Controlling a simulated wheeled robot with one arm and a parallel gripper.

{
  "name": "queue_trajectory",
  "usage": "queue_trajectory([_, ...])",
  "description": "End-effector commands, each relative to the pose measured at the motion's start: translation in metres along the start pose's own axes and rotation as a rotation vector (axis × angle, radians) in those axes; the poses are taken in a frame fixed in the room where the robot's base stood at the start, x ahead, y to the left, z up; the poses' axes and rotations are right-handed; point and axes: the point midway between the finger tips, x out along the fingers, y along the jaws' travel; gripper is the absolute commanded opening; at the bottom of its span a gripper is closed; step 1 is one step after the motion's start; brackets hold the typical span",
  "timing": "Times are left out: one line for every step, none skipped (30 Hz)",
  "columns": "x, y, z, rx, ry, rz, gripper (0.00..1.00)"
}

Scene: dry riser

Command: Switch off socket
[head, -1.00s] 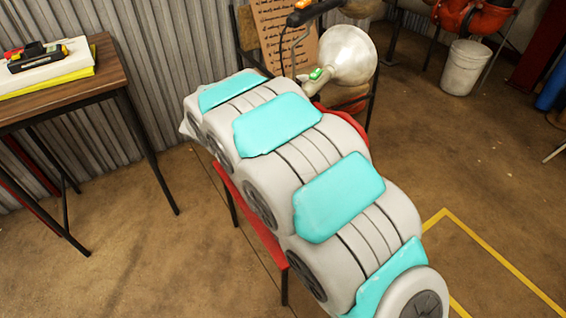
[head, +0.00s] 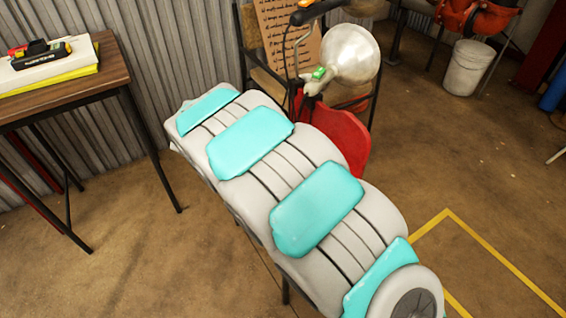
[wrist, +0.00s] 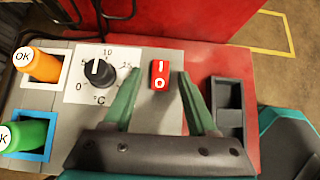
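A red rocker switch (wrist: 160,75) marked I above and O below sits on a grey panel (wrist: 150,57) in the wrist view. I cannot tell which side is pressed in. My gripper (wrist: 158,82) is open and empty, with one green finger to the left of the switch and one to the right. The fingers appear apart from the switch; their height above the panel is unclear. In the head view my own arm hides the gripper, the switch and the panel.
A dial marked in °C (wrist: 98,72), an orange OK plug (wrist: 40,65), a green OK plug (wrist: 25,135) and a dark recessed block (wrist: 228,100) flank the switch. A lamp (head: 350,55) stands behind my arm. A wooden table (head: 100,75) is at left.

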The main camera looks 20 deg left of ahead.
Motion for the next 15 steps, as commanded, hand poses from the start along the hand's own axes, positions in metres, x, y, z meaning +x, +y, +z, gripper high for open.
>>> queue_trajectory([0.0,0.0,0.0,0.0,0.0,0.0,0.57])
queue_trajectory([0.0,0.0,0.0,0.0,0.0,-0.001,0.57])
queue_trajectory([0.0,0.0,0.0,0.0,0.0,-0.001,0.57])
queue_trajectory([0.0,0.0,0.0,0.0,0.0,-0.001,0.57])
queue_trajectory([0.0,0.0,0.0,0.0,0.0,-0.001,0.57])
queue_trajectory([-0.001,0.0,0.0,0.0,0.0,0.0,0.57])
queue_trajectory([-0.001,0.0,0.0,0.0,0.0,0.0,0.57])
queue_trajectory([-0.002,0.0,0.0,0.0,0.0,0.0,0.57])
queue_trajectory([-0.005,0.0,0.0,0.0,0.0,0.0,0.57])
queue_trajectory([-0.007,0.0,0.0,0.0,0.0,0.0,0.57])
queue_trajectory([-0.009,0.0,0.0,0.001,-0.001,0.0,0.57])
queue_trajectory([-0.014,0.0,0.0,0.001,-0.001,0.0,0.57])
queue_trajectory([-0.017,0.0,0.0,0.001,-0.001,-0.001,0.57])
queue_trajectory([-0.022,0.0,0.0,0.002,-0.001,0.0,0.57])
queue_trajectory([-0.028,0.0,0.0,0.001,0.0,0.001,0.57])
